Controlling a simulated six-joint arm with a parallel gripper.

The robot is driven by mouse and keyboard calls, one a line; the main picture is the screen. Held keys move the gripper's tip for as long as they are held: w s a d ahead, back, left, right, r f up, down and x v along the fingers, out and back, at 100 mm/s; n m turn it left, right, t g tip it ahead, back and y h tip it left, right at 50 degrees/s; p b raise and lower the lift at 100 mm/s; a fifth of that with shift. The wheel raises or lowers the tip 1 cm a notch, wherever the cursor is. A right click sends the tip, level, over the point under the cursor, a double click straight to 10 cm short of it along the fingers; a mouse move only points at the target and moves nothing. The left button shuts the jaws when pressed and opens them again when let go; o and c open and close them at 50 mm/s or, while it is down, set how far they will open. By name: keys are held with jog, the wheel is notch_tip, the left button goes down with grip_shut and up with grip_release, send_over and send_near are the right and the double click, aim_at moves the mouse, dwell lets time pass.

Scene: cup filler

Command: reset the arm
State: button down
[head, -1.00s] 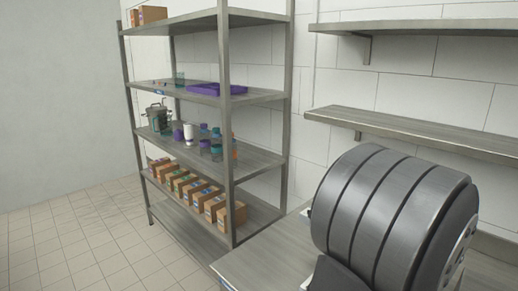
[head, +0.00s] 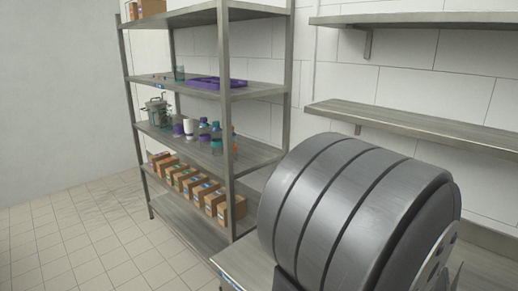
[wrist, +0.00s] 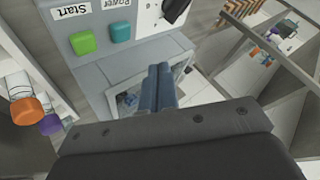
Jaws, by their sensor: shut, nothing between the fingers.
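My gripper (wrist: 160,75) shows in the wrist view, its two blue-grey fingers shut together with nothing between them. It is in front of a grey machine panel with a green button (wrist: 83,43) under a "Start" label and a teal button (wrist: 121,32) under a "Power" label. A black knob (wrist: 177,10) is at the panel's upper right. Below the buttons, a framed opening is partly hidden behind the fingers. I cannot tell whether the fingers touch the machine. In the head view the gripper is not visible; my large grey ribbed arm part fills the lower right.
Bottles with an orange cap (wrist: 25,110) and a purple cap (wrist: 51,125) are at the left of the wrist view. A metal rack (head: 229,120) holds boxes, bottles and a purple tray (head: 218,83). Wall shelves (head: 420,126) are at the right. The tiled floor (head: 75,240) is clear.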

jog(key=shift+r, duration=0.65)
